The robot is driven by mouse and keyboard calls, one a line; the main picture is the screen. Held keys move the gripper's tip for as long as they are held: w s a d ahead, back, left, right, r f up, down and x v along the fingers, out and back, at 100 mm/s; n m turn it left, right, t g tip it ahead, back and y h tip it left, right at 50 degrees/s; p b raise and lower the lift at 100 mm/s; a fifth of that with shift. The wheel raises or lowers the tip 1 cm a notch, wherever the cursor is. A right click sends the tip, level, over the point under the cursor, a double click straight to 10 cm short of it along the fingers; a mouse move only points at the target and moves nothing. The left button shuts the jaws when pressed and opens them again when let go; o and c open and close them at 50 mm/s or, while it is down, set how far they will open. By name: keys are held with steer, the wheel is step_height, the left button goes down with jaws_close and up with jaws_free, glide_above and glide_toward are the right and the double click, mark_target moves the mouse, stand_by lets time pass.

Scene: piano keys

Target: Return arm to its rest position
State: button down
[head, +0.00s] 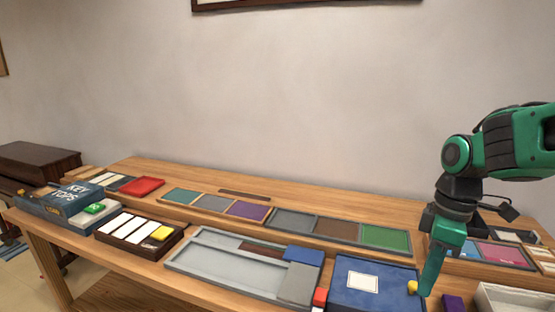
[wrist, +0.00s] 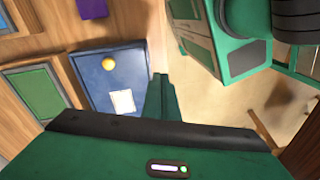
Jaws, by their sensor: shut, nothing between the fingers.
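My gripper (head: 428,290) is at the right of the head view, pointing down with its fingers together and nothing between them. The arm above it is bent and comes in from the right edge. In the head view the fingertips overlap the right side of a blue box (head: 345,295) with a white label and a yellow knob (head: 412,287). In the wrist view my gripper (wrist: 160,85) is beside the blue box (wrist: 90,68), apart from its yellow knob (wrist: 108,63).
The wooden table (head: 300,193) holds several colored panels and trays. A purple block (head: 453,303) is right of my gripper. The wrist view shows floor (wrist: 215,110) past the table edge.

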steer(key=s+d+f+m+t+h, duration=0.1)
steer(key=s+d+f+m, duration=0.1)
steer(key=s+d+m, duration=0.9)
steer(key=s+m, duration=0.2)
steer(key=m, duration=0.4)
steer(key=shift+d+f+m, duration=0.15)
steer(key=shift+d+m, duration=0.1)
steer(key=shift+m, duration=0.05)
steer(key=shift+s, duration=0.1)
